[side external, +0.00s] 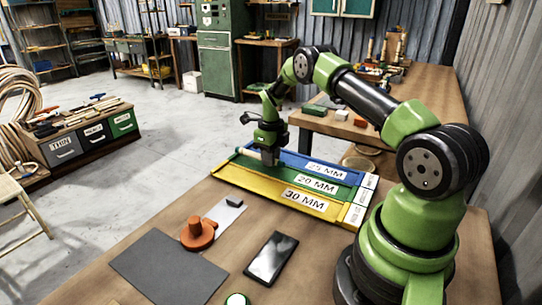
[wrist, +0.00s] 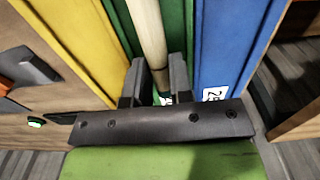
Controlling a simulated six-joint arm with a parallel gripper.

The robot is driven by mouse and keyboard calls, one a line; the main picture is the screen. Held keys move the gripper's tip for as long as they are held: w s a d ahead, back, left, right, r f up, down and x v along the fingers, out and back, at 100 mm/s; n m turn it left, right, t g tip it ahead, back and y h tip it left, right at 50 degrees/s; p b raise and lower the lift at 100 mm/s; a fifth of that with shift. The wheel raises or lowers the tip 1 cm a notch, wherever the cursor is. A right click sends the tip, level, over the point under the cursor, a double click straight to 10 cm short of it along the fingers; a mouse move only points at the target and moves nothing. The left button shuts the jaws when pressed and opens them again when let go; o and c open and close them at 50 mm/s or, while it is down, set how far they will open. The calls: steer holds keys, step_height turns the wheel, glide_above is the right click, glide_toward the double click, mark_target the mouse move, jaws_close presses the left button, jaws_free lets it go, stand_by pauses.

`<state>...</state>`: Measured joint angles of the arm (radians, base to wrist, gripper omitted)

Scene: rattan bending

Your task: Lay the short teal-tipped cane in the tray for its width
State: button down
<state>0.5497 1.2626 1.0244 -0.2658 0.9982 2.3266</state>
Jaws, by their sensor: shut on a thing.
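My gripper (side external: 269,158) is low over the far-left part of the three coloured trays. In the wrist view its two fingers (wrist: 158,62) are shut on a pale cane (wrist: 148,30), which runs along the green tray (wrist: 120,22). The cane is above or in that tray; I cannot tell whether it touches the floor. The green tray (side external: 288,173), marked 20 MM, lies between the yellow 30 MM tray (side external: 246,183) and the blue tray (side external: 290,157), whose label is partly unclear.
On the bench nearer the camera are an orange tool (side external: 197,235), a dark phone-like slab (side external: 271,258) and a grey mat (side external: 168,268). A cabinet with labelled drawers (side external: 90,140) stands off to the left. The bench left of the mat is bare.

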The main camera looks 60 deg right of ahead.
steer(key=c, duration=0.9)
jaws_free()
steer(key=shift+r, duration=0.15)
step_height(320, 180, up, 10)
steer(key=shift+f, duration=0.15)
